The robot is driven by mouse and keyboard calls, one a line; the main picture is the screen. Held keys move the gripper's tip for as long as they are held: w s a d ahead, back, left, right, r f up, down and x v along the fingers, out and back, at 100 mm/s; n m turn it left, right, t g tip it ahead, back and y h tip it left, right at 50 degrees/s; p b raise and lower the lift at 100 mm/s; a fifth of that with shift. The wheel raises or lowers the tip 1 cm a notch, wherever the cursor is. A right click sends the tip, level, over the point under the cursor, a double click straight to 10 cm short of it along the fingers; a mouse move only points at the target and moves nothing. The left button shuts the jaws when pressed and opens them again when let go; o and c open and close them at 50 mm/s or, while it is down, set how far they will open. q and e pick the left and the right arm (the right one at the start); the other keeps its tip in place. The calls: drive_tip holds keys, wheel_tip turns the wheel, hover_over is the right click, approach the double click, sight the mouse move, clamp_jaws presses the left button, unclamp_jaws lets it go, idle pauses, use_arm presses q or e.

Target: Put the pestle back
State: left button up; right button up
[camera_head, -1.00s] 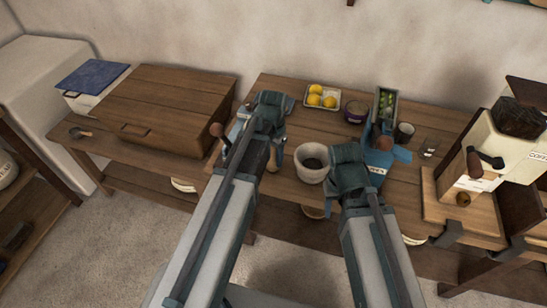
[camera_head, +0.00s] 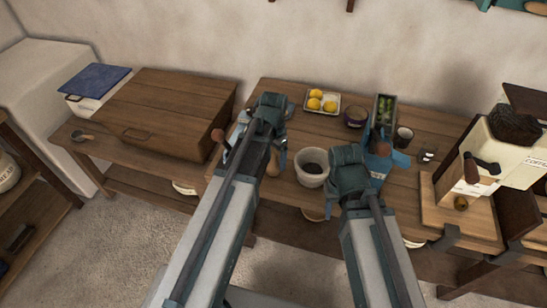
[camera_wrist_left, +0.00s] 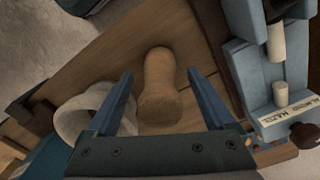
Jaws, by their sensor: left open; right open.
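The wooden pestle (camera_wrist_left: 159,88) is on the wooden table beside the mortar, between the two spread fingers of my left gripper (camera_wrist_left: 160,75) in the left wrist view; I cannot tell if it lies or stands. In the head view it shows in part as a tan piece (camera_head: 272,163) beside my left forearm. The pale stone mortar (camera_head: 312,167) stands right of it, with a dark inside; its rim shows in the left wrist view (camera_wrist_left: 75,120). My left gripper (camera_head: 268,110) is open, fingertips mostly hidden in the head view.
A blue device with an almond and hazel label (camera_wrist_left: 255,80) stands close to my left gripper. A coffee grinder (camera_head: 480,160) stands right.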

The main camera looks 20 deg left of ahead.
use_arm(q)
wheel_tip(320, 180, up, 10)
drive_tip(key=p, duration=0.9)
drive_tip(key=shift+r+p, duration=0.25)
drive_tip(key=shift+p, duration=0.05)
drive_tip(key=s+d+n+y, duration=0.1)
drive_tip(key=s+d+n, duration=0.1)
drive_tip(key=s+d, duration=0.8)
drive_tip(key=s, duration=0.4)
drive_tip(key=shift+s+d, duration=0.2)
